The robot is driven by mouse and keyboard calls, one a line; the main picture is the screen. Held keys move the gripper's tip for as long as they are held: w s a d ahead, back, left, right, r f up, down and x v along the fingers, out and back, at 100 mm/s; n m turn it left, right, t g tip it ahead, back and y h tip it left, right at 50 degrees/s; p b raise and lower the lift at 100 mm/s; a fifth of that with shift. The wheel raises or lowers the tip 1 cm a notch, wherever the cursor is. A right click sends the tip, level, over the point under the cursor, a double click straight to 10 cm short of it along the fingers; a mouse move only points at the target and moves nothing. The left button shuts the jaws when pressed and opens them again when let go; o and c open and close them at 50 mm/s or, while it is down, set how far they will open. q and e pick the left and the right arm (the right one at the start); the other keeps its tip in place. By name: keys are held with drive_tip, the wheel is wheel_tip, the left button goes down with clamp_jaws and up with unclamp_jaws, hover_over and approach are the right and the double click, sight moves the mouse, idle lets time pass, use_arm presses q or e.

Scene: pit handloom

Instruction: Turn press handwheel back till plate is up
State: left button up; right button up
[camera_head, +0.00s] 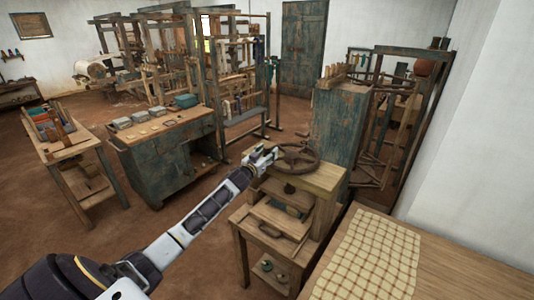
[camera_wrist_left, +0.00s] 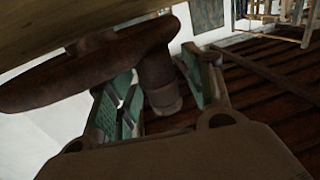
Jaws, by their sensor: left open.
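The press (camera_head: 318,180) is a wooden frame on a stand, with a dark brown, spoked handwheel (camera_head: 298,157) lying flat on top. My left gripper (camera_head: 262,157) is at the left side of the wheel rim. In the left wrist view the rusty wheel rim (camera_wrist_left: 85,72) crosses the upper left. A stubby handle (camera_wrist_left: 157,75) stands out from it, between my left gripper's green-padded fingers (camera_wrist_left: 160,88). The fingers are open, one on each side of the handle; contact is not clear. The press plate is hard to make out in the shade under the top beam. My right gripper is not in view.
A table with a checked cloth (camera_head: 365,262) stands at the front right. A worn blue-green cabinet (camera_head: 340,125) stands behind the press. A workbench (camera_head: 160,130) with boxes and a side table (camera_head: 62,150) are to the left. Bare floor lies between them.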

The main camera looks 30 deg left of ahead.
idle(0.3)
use_arm(q)
clamp_jaws()
idle(0.5)
